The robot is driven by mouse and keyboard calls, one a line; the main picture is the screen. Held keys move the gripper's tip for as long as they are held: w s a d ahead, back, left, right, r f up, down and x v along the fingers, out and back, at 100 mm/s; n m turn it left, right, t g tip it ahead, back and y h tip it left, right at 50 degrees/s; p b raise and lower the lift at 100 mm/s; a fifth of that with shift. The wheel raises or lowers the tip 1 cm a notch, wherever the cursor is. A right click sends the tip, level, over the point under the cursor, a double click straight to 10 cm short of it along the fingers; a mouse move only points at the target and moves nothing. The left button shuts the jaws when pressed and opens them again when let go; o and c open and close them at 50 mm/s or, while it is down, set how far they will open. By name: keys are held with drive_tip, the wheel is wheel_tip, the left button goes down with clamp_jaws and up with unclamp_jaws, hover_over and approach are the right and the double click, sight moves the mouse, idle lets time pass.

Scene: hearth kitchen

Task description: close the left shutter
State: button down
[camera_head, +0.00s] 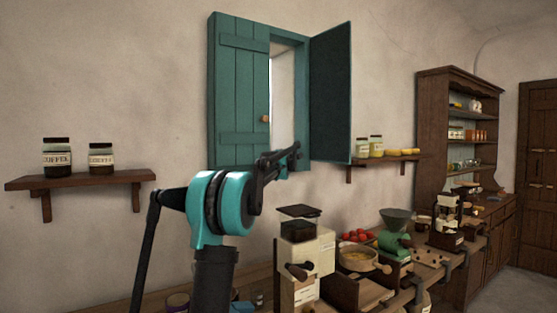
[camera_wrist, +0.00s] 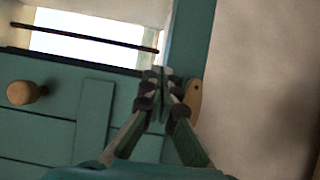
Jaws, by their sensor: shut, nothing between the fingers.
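The left shutter (camera_head: 241,95) is a teal plank panel with a round wooden knob (camera_head: 265,118) near its right edge. It covers the left part of the window and looks about in line with the frame; I cannot tell whether it is fully flush. In the wrist view the left shutter (camera_wrist: 40,140) and its knob (camera_wrist: 27,92) lie left of the fingers. My gripper (camera_head: 296,150) is shut and empty, at the lower part of the window, right of and below the knob. It also shows in the wrist view (camera_wrist: 158,74).
The right shutter (camera_head: 331,95) stands swung open. A bright barred gap (camera_wrist: 85,45) shows beside the left shutter. A tan wooden piece (camera_wrist: 194,102) is close right of the fingers. Jars stand on the left shelf (camera_head: 80,180); grinders (camera_head: 300,250) crowd the counter below.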

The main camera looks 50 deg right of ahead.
drive_tip(key=s+a, duration=0.2)
drive_tip(key=s, duration=0.6)
drive_tip(key=shift+s+a, duration=0.15)
drive_tip(key=shift+a, duration=0.15)
